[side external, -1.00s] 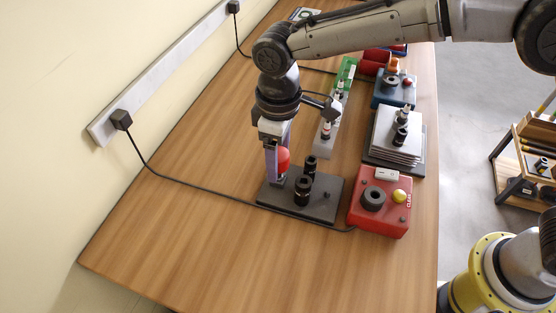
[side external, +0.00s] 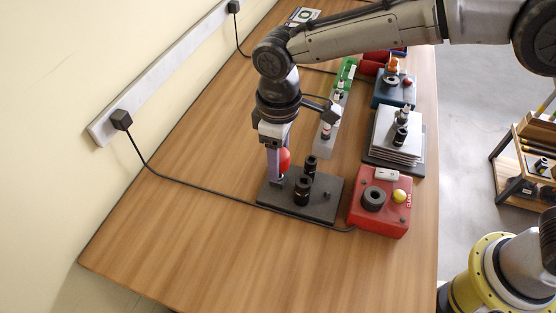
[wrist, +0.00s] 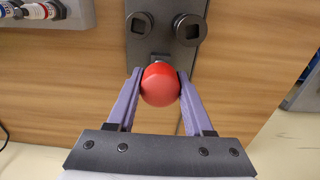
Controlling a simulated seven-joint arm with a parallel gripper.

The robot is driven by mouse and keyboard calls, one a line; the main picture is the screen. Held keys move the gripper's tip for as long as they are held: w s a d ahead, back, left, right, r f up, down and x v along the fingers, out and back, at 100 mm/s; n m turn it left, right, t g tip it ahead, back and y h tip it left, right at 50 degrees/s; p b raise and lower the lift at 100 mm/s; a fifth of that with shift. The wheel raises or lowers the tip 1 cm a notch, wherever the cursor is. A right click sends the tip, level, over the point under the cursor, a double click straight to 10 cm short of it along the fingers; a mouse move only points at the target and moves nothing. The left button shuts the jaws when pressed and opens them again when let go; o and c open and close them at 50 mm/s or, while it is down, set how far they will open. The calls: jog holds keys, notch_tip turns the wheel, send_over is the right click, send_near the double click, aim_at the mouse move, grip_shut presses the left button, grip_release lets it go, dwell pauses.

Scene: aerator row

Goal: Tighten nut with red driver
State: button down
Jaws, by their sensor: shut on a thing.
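The red driver shows as a round red knob (wrist: 160,84) between the two purple fingers of my gripper (wrist: 158,88) in the wrist view. My gripper is shut on it. In the side view, my gripper (side external: 276,172) points down at the left end of a dark base plate (side external: 325,208), and the red knob (side external: 285,160) shows beside the fingers. The driver's lower end and the nut are hidden, so I cannot tell whether they touch. Two black cylinders stand on the plate, the front one (side external: 302,190) and the rear one (side external: 310,165); square holes show in their tops in the wrist view.
A red box (side external: 380,210) with a yellow button stands right of the plate. Behind are a stack of metal plates (side external: 398,140), a blue box (side external: 394,90) and a narrow rack (side external: 325,140) of small bottles. A black cable (side external: 230,195) runs along the left. The front table is clear.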

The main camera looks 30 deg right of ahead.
jog(key=shift+r, duration=0.15)
jog(key=shift+r, duration=1.45)
notch_tip(320, 180, up, 16)
jog(key=f, duration=0.1)
jog(key=s+d+m, duration=0.2)
jog(key=d+m, duration=0.4)
jog(key=d, duration=0.7)
jog(key=s+d+m, duration=0.3)
jog(key=d+m, duration=0.3)
jog(key=d, duration=0.8)
notch_tip(320, 180, down, 10)
jog(key=shift+w+a, duration=0.2)
jog(key=shift+a, duration=0.05)
jog(key=shift+f, duration=0.75)
